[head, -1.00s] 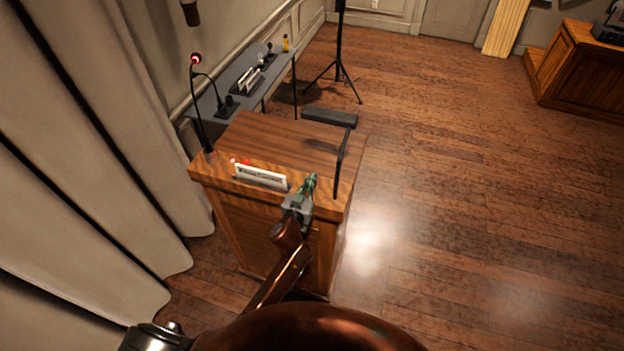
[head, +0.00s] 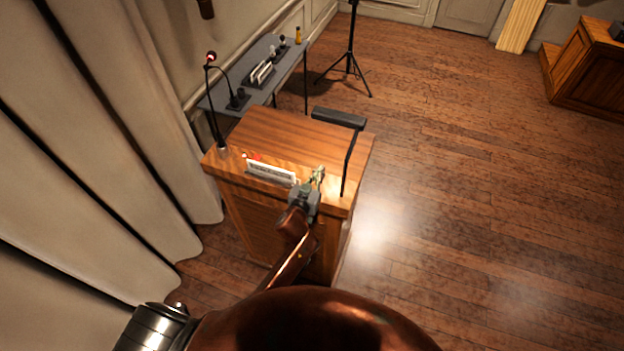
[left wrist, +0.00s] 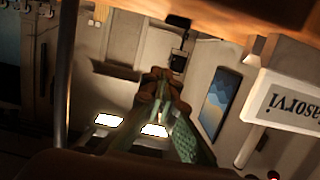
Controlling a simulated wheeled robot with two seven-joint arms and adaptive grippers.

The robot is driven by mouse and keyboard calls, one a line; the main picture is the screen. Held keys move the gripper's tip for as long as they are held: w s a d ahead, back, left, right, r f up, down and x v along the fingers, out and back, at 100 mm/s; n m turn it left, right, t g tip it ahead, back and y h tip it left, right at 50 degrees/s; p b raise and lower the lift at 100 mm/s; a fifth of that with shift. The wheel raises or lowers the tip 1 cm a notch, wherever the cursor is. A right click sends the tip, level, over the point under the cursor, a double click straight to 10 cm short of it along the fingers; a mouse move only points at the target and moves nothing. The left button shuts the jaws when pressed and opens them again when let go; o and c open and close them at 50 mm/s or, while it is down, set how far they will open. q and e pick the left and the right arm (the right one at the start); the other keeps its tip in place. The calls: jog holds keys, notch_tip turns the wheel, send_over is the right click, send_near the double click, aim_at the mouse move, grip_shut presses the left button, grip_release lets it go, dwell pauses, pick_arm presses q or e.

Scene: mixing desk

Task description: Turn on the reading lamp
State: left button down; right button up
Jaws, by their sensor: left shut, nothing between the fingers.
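The reading lamp (head: 339,118) has a dark bar-shaped head on a thin black stem, which rises from the front right corner of the wooden lectern (head: 280,130). The lectern top under it looks brightly lit. My left gripper (head: 317,179) is shut and empty at the lectern's front edge, just left of the lamp's stem. I cannot tell whether it touches anything; the lamp's switch cannot be made out. In the left wrist view its greenish fingers (left wrist: 160,100) are together in the middle. My right gripper is not in view.
A white name plate (head: 271,172) stands left of my gripper, with small red lights behind it. A gooseneck microphone (head: 214,110) stands at the lectern's left corner. A grey side table (head: 245,65) and a black tripod stand (head: 350,50) are behind.

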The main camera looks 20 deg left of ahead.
pick_arm(q)
jog(key=s+r+b, duration=0.1)
jog(key=s+r, duration=0.1)
jog(key=s, duration=0.5)
jog(key=shift+s+a+r, duration=0.25)
jog(key=shift+r, duration=0.05)
